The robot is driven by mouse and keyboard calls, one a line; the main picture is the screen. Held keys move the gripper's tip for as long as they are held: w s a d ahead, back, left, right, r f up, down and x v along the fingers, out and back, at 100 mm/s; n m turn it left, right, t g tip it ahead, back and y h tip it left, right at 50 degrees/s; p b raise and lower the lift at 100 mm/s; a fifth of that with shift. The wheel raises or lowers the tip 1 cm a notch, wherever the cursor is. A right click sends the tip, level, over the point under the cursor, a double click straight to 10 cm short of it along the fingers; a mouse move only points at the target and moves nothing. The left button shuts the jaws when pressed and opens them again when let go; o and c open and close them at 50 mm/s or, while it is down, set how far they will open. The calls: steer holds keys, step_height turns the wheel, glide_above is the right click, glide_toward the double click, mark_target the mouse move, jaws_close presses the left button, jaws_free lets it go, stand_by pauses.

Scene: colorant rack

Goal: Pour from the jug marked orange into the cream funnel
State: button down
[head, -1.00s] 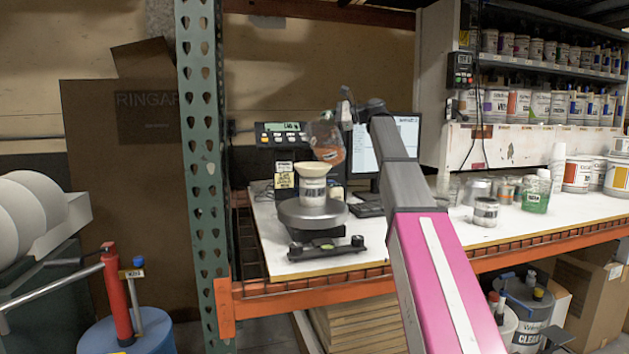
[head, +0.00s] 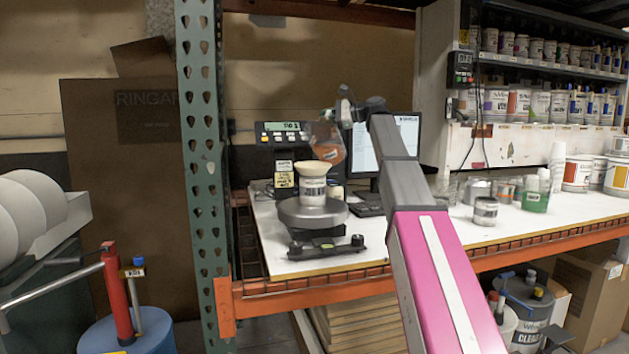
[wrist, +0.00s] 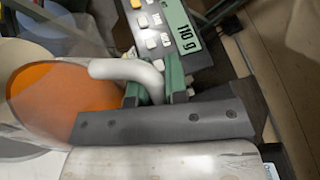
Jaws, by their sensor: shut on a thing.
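The clear jug (head: 327,140) with orange liquid hangs tilted above the cream funnel (head: 314,169), its lower end close over the funnel's right side. The funnel sits in a white labelled can (head: 313,190) on a round scale plate (head: 312,212). My gripper (wrist: 160,93) is shut on the jug's pale handle (wrist: 130,70) in the wrist view. The orange liquid (wrist: 60,95) lies slanted inside the jug there. I cannot tell whether a stream is falling. The scale display (wrist: 187,38) appears to read 110 g.
A monitor (head: 398,147) and keyboard (head: 370,208) stand behind my arm. A small can (head: 485,211) and a green-filled container (head: 535,196) stand to the right on the white bench (head: 440,235). A green post (head: 203,150) rises left of the bench.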

steer(key=shift+s+a+r+n+p, duration=0.15)
steer(key=shift+s+n+p, duration=0.2)
steer(key=shift+p, duration=0.25)
stand_by(2.5)
